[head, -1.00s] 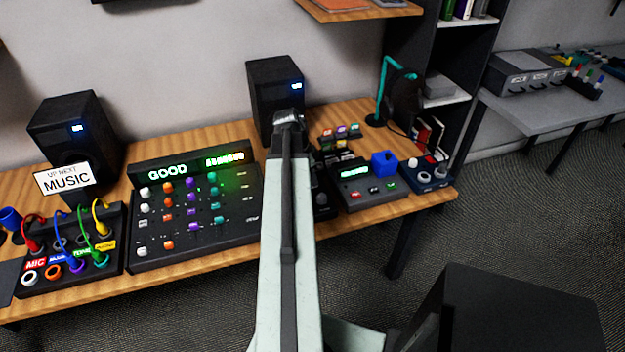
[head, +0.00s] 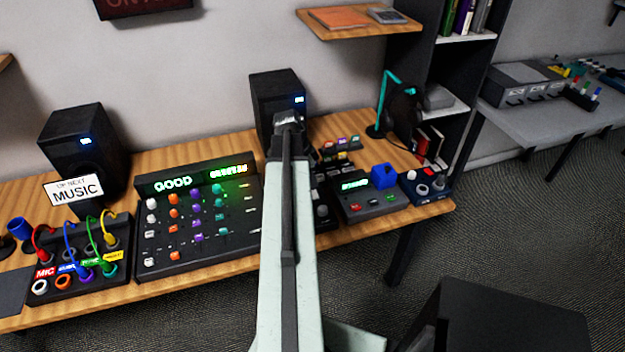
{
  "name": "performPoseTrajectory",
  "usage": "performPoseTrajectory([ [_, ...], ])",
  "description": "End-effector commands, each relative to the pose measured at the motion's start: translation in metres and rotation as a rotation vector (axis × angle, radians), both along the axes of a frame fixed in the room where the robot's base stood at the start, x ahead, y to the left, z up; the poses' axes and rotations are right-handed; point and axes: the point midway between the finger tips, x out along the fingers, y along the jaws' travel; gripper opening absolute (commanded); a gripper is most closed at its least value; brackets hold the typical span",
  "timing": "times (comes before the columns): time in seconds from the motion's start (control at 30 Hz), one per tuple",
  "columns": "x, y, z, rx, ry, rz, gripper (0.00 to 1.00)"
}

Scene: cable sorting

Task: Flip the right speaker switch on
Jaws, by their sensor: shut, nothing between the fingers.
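The right speaker (head: 276,96) is a black box standing at the back of the wooden desk, with a small blue-white light lit at its upper right front. My arm covers the lower part of its front, and I cannot make out its switch. My gripper (head: 287,118) is shut and empty, and in the picture it lies over the lower front of the right speaker. I cannot tell whether it touches the speaker. The left speaker (head: 83,150) stands at the desk's left, also with a blue light lit.
A mixer (head: 198,222) with coloured knobs fills the desk's middle. A cable patch box (head: 80,262) is at the left, under a "MUSIC" sign (head: 75,190). Right of my arm are a small console (head: 369,203), a headphone stand (head: 384,105) and a blue-black box (head: 428,188).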

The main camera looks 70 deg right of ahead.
Motion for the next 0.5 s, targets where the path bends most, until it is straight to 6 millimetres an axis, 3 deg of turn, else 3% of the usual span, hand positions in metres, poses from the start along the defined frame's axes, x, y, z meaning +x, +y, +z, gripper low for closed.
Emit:
performPoseTrajectory([
  [0.03,0.0,0.005,0.023,0.0,0.0,0.0,0.0],
  [0.3,0.006,0.025,0.083,0.0,0.0,-0.001,0.0],
  [0.5,0.009,0.032,0.096,0.0,0.0,-0.002,0.0],
])
